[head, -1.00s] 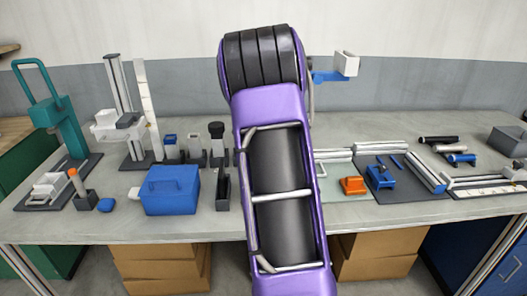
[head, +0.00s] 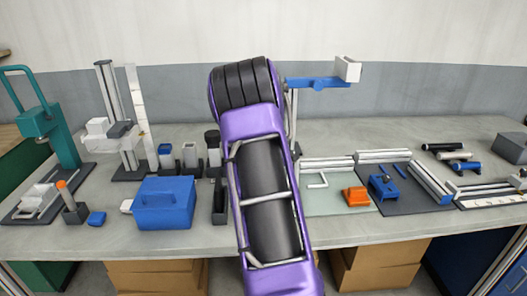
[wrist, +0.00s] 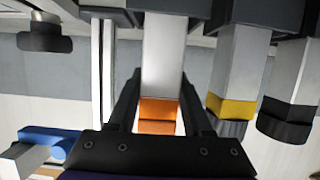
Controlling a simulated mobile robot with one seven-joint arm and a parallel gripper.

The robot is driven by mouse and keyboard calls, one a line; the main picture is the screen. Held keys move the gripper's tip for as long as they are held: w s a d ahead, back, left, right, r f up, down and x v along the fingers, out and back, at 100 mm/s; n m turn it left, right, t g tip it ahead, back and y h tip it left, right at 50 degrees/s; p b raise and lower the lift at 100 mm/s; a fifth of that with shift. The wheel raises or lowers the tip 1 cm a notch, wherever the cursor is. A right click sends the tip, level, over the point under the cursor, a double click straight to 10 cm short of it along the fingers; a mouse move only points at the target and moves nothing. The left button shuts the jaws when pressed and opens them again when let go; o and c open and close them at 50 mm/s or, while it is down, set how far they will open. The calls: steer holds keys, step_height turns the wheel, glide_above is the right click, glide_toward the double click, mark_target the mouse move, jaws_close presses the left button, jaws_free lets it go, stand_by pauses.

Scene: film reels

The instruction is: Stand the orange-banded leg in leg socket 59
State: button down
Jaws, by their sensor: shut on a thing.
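In the wrist view my gripper (wrist: 161,88) is shut around a pale square leg with an orange band (wrist: 158,112). The leg stands out straight between the two dark fingers. Its far end meets a dark block at the top edge of the picture; I cannot tell whether it sits in that block. Beside it on the right are a yellow-banded leg (wrist: 236,70) and a black-banded leg (wrist: 288,80), each also meeting a dark block. In the head view my purple arm hides my gripper and the held leg. I cannot make out which spot is leg socket 59.
In the head view a blue box (head: 164,203) stands left of my arm, with several small dark holders behind it. A teal press (head: 45,130) is at far left. Right of my arm are an orange block (head: 356,196) and a blue clamp (head: 384,187).

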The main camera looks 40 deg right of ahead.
steer(key=shift+f, duration=0.85)
steer(key=shift+f, duration=0.1)
steer(key=shift+f+b, duration=0.15)
steer(key=shift+b, duration=0.15)
steer(key=shift+c, duration=1.6)
jaws_free()
steer(key=shift+r+p, duration=0.35)
steer(key=shift+p, duration=0.1)
steer(key=v, duration=1.2)
steer(key=shift+f, duration=0.15)
